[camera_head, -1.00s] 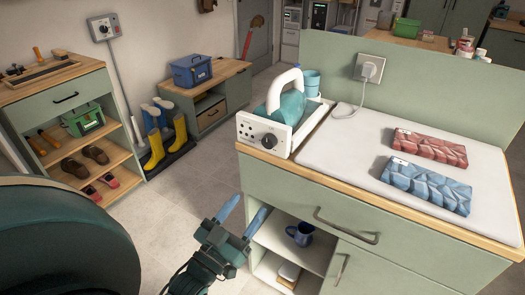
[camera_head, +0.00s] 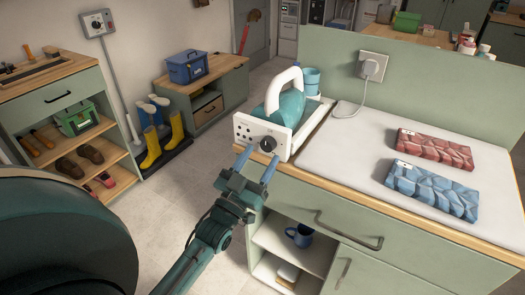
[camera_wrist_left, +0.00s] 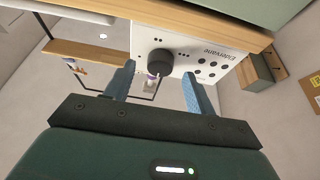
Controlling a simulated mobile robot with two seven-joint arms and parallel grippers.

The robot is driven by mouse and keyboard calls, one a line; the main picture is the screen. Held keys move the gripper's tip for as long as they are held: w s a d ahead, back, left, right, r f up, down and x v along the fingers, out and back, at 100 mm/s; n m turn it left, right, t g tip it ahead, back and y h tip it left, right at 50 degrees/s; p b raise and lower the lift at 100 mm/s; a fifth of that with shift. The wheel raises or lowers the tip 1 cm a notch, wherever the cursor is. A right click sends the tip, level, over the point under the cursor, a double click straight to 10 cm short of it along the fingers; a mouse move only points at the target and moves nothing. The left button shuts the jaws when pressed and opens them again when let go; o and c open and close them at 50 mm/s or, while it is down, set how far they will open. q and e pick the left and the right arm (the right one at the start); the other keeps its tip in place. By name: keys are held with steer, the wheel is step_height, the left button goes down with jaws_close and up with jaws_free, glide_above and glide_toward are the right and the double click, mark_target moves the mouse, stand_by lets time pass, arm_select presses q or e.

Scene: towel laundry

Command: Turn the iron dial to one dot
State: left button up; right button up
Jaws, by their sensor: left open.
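The iron (camera_head: 286,97) is teal with a white handle and sits in a white station at the counter's left end. The station's white front panel (camera_head: 246,133) carries a round black dial (camera_head: 267,144) and groups of dots. In the left wrist view the dial (camera_wrist_left: 160,62) lies ahead, between the fingers, and the panel (camera_wrist_left: 190,45) appears upside down. My left gripper (camera_head: 256,164) is open, its two blue fingertips just in front of and below the dial. It also shows in the left wrist view (camera_wrist_left: 158,90). I cannot tell whether the fingers touch the dial. My right gripper is not visible.
A red folded towel (camera_head: 435,150) and a blue folded towel (camera_head: 432,190) lie on the white ironing pad (camera_head: 345,165). A plug and cord (camera_head: 372,67) are at the back panel. Below, an open shelf holds a blue mug (camera_head: 300,235).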

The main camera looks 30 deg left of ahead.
arm_select(q)
steer(key=shift+x, duration=1.1)
steer(key=c, duration=1)
